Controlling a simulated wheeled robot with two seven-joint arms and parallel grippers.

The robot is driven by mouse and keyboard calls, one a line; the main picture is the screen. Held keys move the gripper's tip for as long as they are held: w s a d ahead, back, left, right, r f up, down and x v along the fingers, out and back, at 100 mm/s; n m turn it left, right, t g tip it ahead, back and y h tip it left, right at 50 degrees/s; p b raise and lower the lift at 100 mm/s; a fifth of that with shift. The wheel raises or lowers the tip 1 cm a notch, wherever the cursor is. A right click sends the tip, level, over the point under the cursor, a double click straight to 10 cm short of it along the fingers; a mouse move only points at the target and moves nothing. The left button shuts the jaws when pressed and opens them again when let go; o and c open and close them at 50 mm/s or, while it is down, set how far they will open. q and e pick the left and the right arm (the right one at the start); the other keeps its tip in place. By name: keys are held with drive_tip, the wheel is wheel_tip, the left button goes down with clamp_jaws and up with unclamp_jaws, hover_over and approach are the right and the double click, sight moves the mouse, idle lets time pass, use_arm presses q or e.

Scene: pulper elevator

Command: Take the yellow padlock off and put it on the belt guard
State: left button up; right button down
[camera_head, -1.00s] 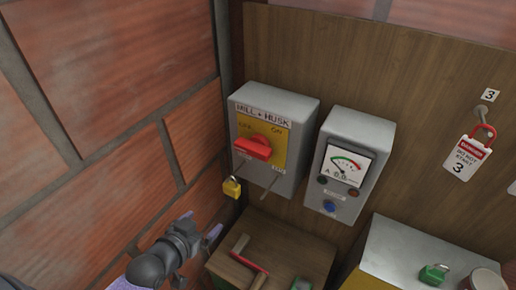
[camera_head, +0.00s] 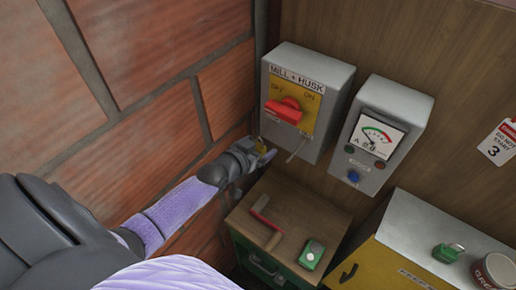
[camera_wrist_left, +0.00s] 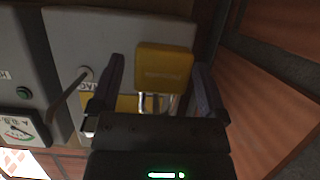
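The yellow padlock (camera_wrist_left: 163,67) hangs by its shackle at the lower edge of the grey MILL + HUSK switch box (camera_head: 308,98). In the head view it is mostly hidden by my left gripper (camera_head: 264,152). In the left wrist view the padlock body lies between the two fingers of my left gripper (camera_wrist_left: 158,85), with a visible gap at its left side. The fingers look open around it. The red switch handle (camera_head: 284,110) sits on the box's yellow plate. I cannot identify the belt guard for certain. My right gripper is not in view.
A grey meter box (camera_head: 386,130) hangs to the right. A yellow-fronted unit (camera_head: 375,268) holds a green padlock (camera_head: 447,252) and a tin (camera_head: 496,270). A brick wall (camera_head: 150,90) closes the left.

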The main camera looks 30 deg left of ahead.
use_arm(q)
clamp_jaws()
